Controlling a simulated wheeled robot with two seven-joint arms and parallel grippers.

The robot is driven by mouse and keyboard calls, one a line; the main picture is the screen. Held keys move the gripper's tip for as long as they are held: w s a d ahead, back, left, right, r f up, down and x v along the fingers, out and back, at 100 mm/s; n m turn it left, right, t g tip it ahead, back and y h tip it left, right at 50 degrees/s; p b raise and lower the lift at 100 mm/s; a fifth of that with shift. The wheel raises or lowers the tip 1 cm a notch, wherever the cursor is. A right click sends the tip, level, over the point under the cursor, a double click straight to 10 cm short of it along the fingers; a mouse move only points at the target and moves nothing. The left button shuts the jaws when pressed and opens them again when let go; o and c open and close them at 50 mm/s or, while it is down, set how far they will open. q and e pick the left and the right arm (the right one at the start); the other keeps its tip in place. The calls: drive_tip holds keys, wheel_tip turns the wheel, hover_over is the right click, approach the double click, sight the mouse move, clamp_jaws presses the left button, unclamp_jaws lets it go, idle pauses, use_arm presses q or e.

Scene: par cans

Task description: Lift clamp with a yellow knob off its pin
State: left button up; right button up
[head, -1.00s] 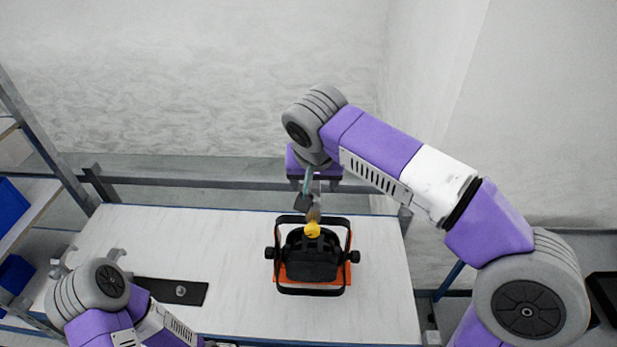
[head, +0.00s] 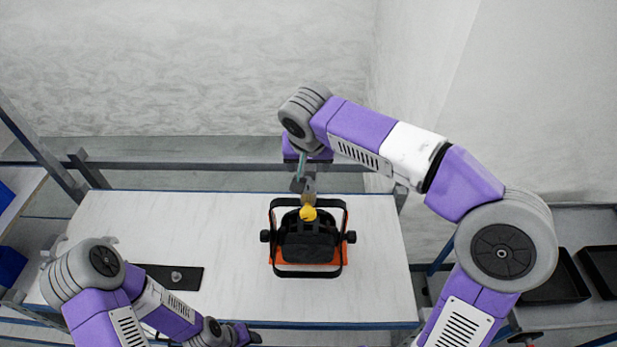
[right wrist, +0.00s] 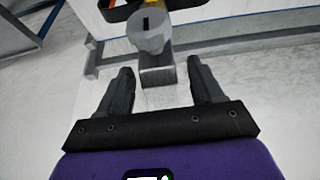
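The clamp (right wrist: 147,38) is grey metal with a yellow knob (head: 308,213). In the head view it stands at the back of a black par can (head: 307,244) with a black yoke and orange underside. My right gripper (right wrist: 161,68) reaches down from behind the clamp. In the right wrist view its fingers are open, with the clamp's grey lower block between their tips and gaps on both sides. The pin is not clearly visible. My left gripper (head: 240,334) is low at the table's front edge, its fingers too small to judge.
The white table (head: 225,225) is mostly clear around the par can. A black plate (head: 185,277) with a small round stud lies at left. A rail (head: 225,167) runs behind the table. Black trays (head: 556,284) sit on a side shelf at right.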

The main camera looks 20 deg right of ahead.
drive_tip(key=shift+w+f, duration=0.1)
drive_tip(key=shift+w, duration=0.1)
drive_tip(key=c, duration=0.4)
clamp_jaws()
drive_tip(key=shift+s, duration=0.1)
wheel_tip(320, 180, up, 10)
drive_tip(key=shift+r+p, duration=0.1)
drive_tip(key=shift+p, duration=0.8)
